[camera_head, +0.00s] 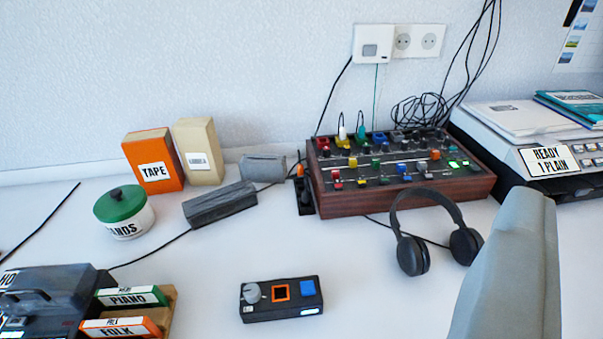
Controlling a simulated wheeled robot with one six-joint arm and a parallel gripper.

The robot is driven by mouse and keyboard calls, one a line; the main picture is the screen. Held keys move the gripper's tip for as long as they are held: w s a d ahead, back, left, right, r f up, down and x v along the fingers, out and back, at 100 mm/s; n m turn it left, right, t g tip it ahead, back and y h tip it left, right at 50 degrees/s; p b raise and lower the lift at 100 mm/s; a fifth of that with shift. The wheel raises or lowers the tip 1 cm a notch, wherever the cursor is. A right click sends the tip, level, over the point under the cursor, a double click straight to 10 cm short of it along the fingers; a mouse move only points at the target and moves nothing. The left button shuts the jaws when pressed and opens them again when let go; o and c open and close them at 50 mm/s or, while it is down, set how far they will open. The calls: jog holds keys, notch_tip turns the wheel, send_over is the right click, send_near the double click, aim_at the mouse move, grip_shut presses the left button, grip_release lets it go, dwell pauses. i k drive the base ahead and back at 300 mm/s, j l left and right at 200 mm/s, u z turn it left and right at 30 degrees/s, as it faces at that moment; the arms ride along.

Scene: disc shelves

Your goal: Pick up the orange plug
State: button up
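A small orange plug (300,171) stands upright at a narrow black power strip (305,198), just left of the wooden-sided mixer. It is small in view, and I cannot tell how deep it sits. A grey part of my gripper (512,265) fills the lower right, in front of the table and well to the right of the plug. Only this one part shows, so its opening is hidden. Nothing is seen held.
The mixer (345,203) and headphones (413,255) lie right of the plug. A dark grey block (220,203) and smaller grey block (262,167) lie left. A black box (281,311) with an orange-rimmed square opening stands in front. Bare table lies between.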

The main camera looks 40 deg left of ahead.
aim_at(300, 168)
jog(key=i+l+u, duration=0.15)
jog(key=u, duration=0.25)
jog(key=i+l+u, duration=0.1)
jog(key=l+u, duration=0.25)
jog(key=i+l+u, duration=0.1)
jog(key=u, duration=0.3)
jog(key=l+u, duration=0.35)
